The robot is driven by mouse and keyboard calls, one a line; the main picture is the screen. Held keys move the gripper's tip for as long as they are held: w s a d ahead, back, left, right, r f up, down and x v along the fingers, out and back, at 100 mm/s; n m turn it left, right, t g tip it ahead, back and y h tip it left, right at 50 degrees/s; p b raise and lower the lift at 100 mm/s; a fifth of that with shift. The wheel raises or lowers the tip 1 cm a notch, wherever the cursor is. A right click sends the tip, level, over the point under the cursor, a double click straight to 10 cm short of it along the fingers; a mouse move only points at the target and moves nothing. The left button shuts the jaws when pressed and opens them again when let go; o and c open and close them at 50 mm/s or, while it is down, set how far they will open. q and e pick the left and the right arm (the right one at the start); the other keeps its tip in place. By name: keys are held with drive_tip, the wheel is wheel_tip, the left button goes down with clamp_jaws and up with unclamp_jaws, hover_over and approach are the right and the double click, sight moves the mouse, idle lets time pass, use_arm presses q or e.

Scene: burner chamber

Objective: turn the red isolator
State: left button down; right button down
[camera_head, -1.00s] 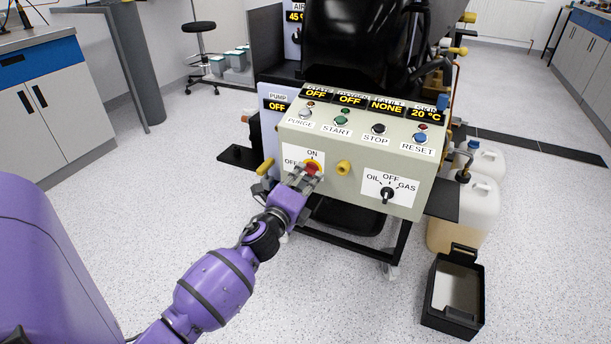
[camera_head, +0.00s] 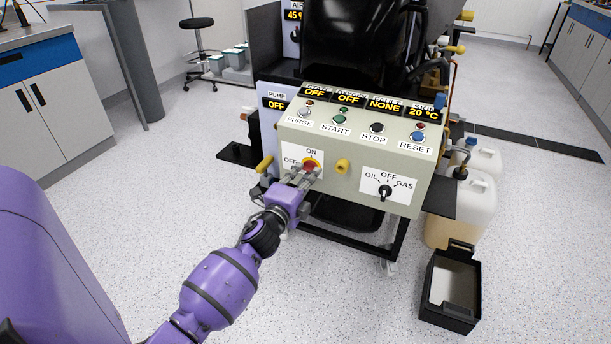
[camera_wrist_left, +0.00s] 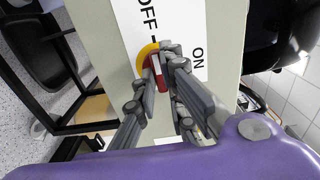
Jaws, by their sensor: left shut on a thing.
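The red isolator (camera_head: 310,164) sits on a yellow ring at the left of the control panel's front face, with a white OFF/ON label around it. My left gripper (camera_head: 303,177) is at the isolator, its fingers shut on the red handle. In the left wrist view the red handle (camera_wrist_left: 161,76) shows between the fingers (camera_wrist_left: 160,72), with part of the yellow ring beside it. The fingers hide part of the handle, so its exact angle is hard to read. My right gripper is not in view.
The beige control panel (camera_head: 340,190) carries a yellow knob (camera_head: 342,166) right of the isolator and an OIL/OFF/GAS selector (camera_head: 385,191). A plastic canister (camera_head: 465,210) and an open black box (camera_head: 450,295) stand on the floor at the right. Floor in front is clear.

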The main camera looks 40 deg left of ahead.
use_arm(q)
drive_tip(key=c, duration=1.8)
unclamp_jaws()
drive_tip(key=v, duration=1.2)
